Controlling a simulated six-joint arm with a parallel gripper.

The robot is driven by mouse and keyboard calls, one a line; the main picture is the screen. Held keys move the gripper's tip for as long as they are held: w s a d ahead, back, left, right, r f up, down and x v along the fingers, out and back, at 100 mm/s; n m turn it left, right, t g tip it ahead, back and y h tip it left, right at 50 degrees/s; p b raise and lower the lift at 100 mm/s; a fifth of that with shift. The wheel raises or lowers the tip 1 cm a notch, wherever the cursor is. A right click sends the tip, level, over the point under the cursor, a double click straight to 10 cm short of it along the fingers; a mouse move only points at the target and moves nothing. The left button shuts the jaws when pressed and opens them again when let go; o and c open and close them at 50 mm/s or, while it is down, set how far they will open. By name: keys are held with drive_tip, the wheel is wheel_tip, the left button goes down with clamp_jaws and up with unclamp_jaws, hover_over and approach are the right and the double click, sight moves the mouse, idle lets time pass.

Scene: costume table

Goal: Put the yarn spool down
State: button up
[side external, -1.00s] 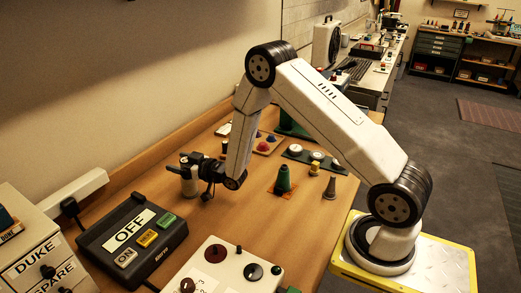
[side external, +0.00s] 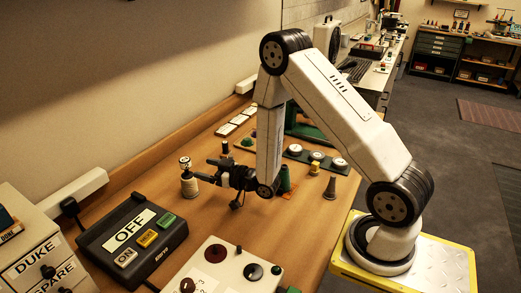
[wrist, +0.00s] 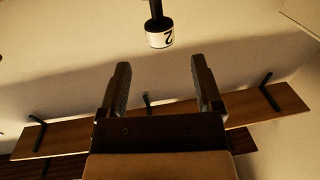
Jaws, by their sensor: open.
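The yarn spool (side external: 189,187), cream-bodied with a dark neck and a white cap, stands upright on the wooden table left of my gripper in the side view. In the wrist view its white cap (wrist: 160,41), marked with a 2, and black neck show upside down at the top, beyond the fingertips. My gripper (side external: 205,171) is open and empty, fingers level and pointing at the spool, with a small gap to it. Both fingers (wrist: 159,75) stand wide apart in the wrist view, with nothing between them. The spool's lower part is outside the wrist view.
A dark button box (side external: 165,258) with an OFF sign stands in front of the spool, and a white panel with knobs (side external: 235,270) nearer the camera. Bare table surrounds the spool.

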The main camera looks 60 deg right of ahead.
drive_tip(key=shift+s+d, duration=0.15)
drive_tip(key=shift+s, duration=1.1)
drive_tip(key=shift+w+g, duration=0.1)
drive_tip(key=shift+g, duration=0.2)
drive_tip(key=s+a+r+g+h, duration=0.1)
drive_tip(key=s+a+g, duration=0.2)
drive_tip(key=s+g, duration=0.4)
drive_tip(key=s+a+r+m+g+h, duration=0.1)
drive_tip(key=s+a+r+g, duration=0.1)
drive_tip(key=s+g, duration=0.5)
drive_tip(key=shift+s+a+r+g, duration=0.25)
drive_tip(key=shift+s+a, duration=0.35)
drive_tip(key=shift+s, duration=0.45)
